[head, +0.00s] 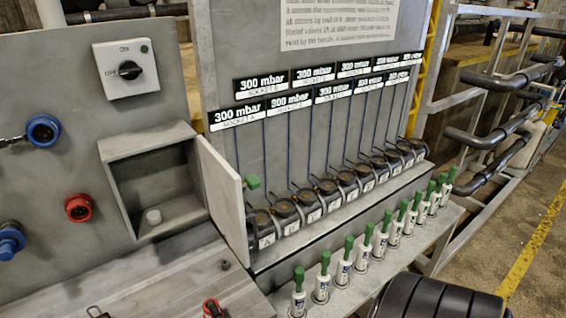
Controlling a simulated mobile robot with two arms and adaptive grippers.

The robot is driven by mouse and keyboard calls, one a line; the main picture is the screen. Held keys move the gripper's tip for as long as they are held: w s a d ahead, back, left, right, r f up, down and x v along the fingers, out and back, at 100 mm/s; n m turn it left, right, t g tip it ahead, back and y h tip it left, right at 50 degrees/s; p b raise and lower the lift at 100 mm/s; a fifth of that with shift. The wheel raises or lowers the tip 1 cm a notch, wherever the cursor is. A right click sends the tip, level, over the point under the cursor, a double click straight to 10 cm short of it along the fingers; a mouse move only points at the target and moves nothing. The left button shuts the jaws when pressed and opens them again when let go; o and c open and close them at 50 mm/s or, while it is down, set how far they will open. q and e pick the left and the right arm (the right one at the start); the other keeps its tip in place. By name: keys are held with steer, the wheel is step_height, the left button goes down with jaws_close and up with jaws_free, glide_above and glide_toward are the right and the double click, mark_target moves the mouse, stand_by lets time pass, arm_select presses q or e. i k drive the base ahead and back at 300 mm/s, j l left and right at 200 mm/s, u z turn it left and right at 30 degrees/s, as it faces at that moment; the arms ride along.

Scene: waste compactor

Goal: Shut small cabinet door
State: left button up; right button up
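The small cabinet (118,153) is a grey open-fronted box on the grey wall panel at the left in the head view. Its light grey door (223,198) stands open, swung out from the right side of the box toward me. Neither of my grippers is in view.
A switch box (126,69) and blue and red sockets (78,208) are left of the cabinet. Several round black fittings (327,186) and green-topped white bottles (322,278) line the right. A grey ledge (150,280) lies below. A black ribbed cylinder (435,298) is at lower right.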

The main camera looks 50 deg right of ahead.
mark_target(225, 189)
steer(key=k+l, duration=0.1)
steer(key=l, duration=0.55)
steer(key=k+l, duration=0.1)
steer(key=l, duration=0.55)
steer(key=k+l, duration=0.1)
steer(key=l, duration=0.5)
